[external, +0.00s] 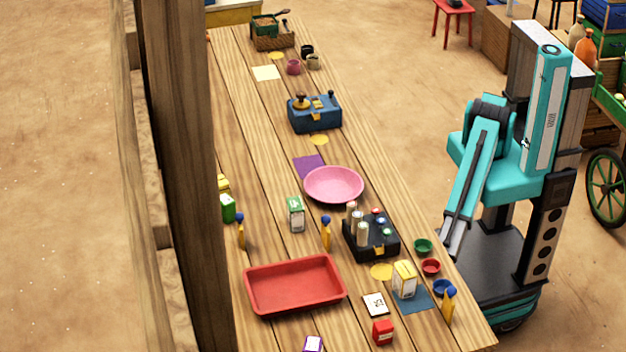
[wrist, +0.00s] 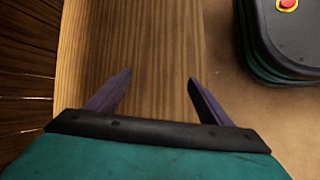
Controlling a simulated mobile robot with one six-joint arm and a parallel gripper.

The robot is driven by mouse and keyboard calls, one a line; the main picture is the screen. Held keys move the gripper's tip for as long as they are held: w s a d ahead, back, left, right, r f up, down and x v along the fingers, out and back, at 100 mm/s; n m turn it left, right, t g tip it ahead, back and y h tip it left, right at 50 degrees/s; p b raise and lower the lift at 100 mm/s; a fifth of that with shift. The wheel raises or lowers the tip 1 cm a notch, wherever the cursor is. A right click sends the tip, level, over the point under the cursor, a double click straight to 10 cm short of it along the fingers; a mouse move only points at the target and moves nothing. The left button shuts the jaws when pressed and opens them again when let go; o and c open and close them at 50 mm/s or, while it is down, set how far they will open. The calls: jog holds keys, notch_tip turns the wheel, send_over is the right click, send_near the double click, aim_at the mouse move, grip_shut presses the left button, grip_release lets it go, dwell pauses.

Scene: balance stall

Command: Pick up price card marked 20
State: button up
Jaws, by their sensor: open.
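A small white card with a dark edge and dark marks (external: 375,304) lies on the wooden table, right of the red tray and beside the blue mat. Its marks are too small to read surely as 20. A second small white card with a purple edge (external: 313,344) is at the bottom edge of the external view, its marks unreadable. My gripper (wrist: 158,80) is open and empty in the wrist view, over bare planks by the table edge. No card shows in the wrist view. In the external view my arm hangs down at the table's right side.
A red tray (external: 295,286), a black box with cylinders (external: 371,238), a cream carton (external: 404,280), a red box (external: 383,332) and a blue-and-yellow figure (external: 449,305) stand near the card. Small coloured bowls (external: 431,266) line the right edge. A wooden post (external: 177,170) rises at left.

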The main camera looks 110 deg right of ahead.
jog(key=s+a+r+n+t+y+p, duration=0.1)
jog(key=s+a+r+n+t+y, duration=0.3)
jog(key=a+r, duration=0.6)
jog(key=s+a+r+n+t+h, duration=0.1)
jog(key=s+a+r, duration=0.55)
jog(key=a, duration=0.75)
jog(key=s+a+r+n+t+y+p, duration=0.1)
jog(key=s+a+r+n+t+y, duration=0.15)
jog(key=s+a+r, duration=0.7)
jog(key=w+a+r+n+t+h, duration=0.15)
jog(key=w+r, duration=0.35)
jog(key=r, duration=0.5)
jog(key=w+a+r+n+t, duration=0.1)
jog(key=w+n, duration=0.1)
jog(key=n, duration=0.1)
jog(key=w+a+r+n+t+b, duration=0.1)
jog(key=w+r+n+t, duration=0.1)
jog(key=n, duration=0.1)
jog(key=w+a+r+n+t, duration=0.1)
jog(key=w+r+n, duration=0.1)
jog(key=n, duration=0.1)
jog(key=shift+y, duration=0.4)
jog(key=shift+w+a+r+n+t, duration=0.15)
jog(key=shift+a+n+t, duration=0.25)
jog(key=shift+n, duration=0.15)
jog(key=shift+w+a+r+n+t, duration=0.1)
jog(key=shift+a+n+t, duration=0.25)
jog(key=shift+n, duration=0.2)
